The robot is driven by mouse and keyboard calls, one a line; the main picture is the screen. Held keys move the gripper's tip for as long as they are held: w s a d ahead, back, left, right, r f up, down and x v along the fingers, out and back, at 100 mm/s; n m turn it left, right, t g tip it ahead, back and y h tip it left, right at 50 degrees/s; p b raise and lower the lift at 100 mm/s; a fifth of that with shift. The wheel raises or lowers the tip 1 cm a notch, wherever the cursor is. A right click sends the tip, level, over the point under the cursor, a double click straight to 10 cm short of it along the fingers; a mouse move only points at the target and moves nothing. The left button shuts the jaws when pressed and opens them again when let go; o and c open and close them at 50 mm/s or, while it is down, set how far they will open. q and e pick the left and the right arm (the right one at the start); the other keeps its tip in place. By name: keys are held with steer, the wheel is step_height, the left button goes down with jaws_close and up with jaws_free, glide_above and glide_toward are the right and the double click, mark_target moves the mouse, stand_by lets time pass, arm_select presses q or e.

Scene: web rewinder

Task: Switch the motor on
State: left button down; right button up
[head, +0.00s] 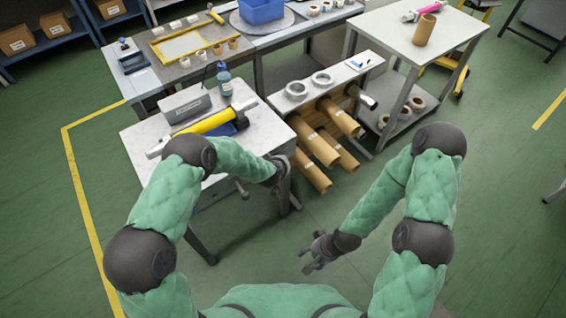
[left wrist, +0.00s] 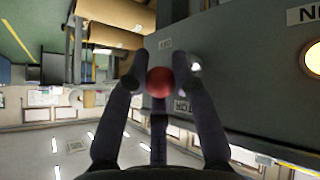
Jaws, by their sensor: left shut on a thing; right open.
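In the left wrist view a round red knob (left wrist: 160,82) sits between the two dark fingers of my left gripper (left wrist: 160,85), which is shut on it. The knob is in front of a grey panel (left wrist: 240,75) with a small label above it and partly hidden lettering below it. In the head view my left gripper (head: 281,172) is at the right edge of the white-topped table; the knob is hidden there. My right gripper (head: 316,255) is open and empty over the green floor, away from the table.
A yellow roller (head: 207,122), a grey box (head: 186,103) and a blue bottle (head: 224,79) are on the table (head: 255,132). Brown cardboard tubes (head: 317,146) lie on a rack close to the right. A round yellowish lamp (left wrist: 313,57) is on the panel. Floor around my right gripper is clear.

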arm_select(q)
steer(key=c, duration=1.3)
jaws_free()
steer(key=shift+s+r, duration=0.1)
steer(key=v, duration=1.1)
steer(key=shift+s+r, duration=0.2)
steer(key=shift+s, duration=0.2)
steer(key=shift+a, duration=0.1)
steer(key=s+a+f+g, duration=0.4)
steer(key=s+a+f, duration=0.2)
steer(key=s+f, duration=0.5)
steer(key=s+f+g, duration=0.2)
steer(key=s, duration=0.5)
steer(key=s+a+f+g+h, duration=0.1)
steer(key=s+f+g, duration=0.1)
steer(key=s, duration=0.5)
steer(key=shift+s+a+f+m+h, duration=0.25)
steer(key=shift+s+f+m+h, duration=0.05)
